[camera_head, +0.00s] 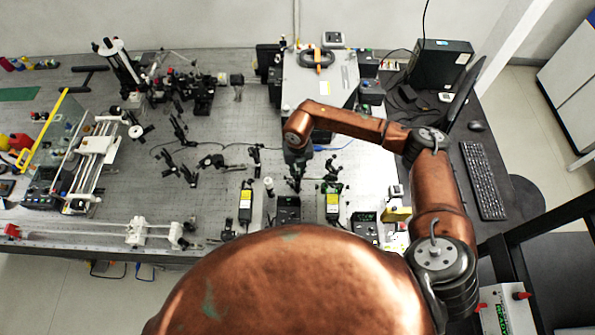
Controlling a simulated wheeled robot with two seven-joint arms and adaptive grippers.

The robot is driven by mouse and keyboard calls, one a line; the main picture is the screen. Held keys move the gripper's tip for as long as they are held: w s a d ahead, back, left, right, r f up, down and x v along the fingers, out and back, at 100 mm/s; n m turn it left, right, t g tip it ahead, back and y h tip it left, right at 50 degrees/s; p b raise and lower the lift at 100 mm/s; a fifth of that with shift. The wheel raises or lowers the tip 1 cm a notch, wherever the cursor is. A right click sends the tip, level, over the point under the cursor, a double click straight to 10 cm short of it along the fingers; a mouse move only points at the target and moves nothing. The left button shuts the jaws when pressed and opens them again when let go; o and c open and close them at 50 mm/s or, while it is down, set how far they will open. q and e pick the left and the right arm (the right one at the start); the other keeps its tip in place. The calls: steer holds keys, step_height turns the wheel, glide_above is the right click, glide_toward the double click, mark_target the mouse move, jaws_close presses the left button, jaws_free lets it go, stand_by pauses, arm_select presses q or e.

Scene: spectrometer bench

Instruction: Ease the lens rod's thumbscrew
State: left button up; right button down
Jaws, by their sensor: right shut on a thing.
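My right gripper (296,182) hangs below its copper wrist near the middle of the bench, pointing down. It is shut on a small dark part of the optics there, which I take to be the lens rod's thumbscrew. The fingers and the wrist hide most of this part, and it is too small to make out its turn or the lens. My left gripper is not in view.
Small black optic mounts stand close by, such as one on the left (256,158) and one on the right (333,170). A grey box (318,78) stands behind. Black boxes with yellow labels (245,204) line the front. A rail assembly (95,160) is at left.

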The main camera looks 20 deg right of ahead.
stand_by(0.3)
steer(key=shift+f+n+b, duration=0.1)
steer(key=shift+n+b, duration=0.3)
steer(key=shift+b, duration=0.45)
steer(key=n+b, duration=0.6)
steer(key=b, duration=0.3)
steer(key=shift+w+f+n, duration=0.1)
steer(key=shift+f+n, duration=0.05)
steer(key=shift+n, duration=0.25)
steer(key=n+b, duration=0.8)
steer(key=b, duration=0.1)
steer(key=n+b, duration=0.4)
steer(key=n, duration=0.1)
steer(key=shift+n+b, duration=0.3)
steer(key=shift+r+n+b, duration=0.2)
steer(key=shift+n+b, duration=0.55)
steer(key=shift+n, duration=0.35)
steer(key=shift+r+n+b, duration=0.1)
steer(key=shift+n+b, duration=0.5)
steer(key=shift+n, duration=0.5)
steer(key=c, duration=2)
jaws_free()
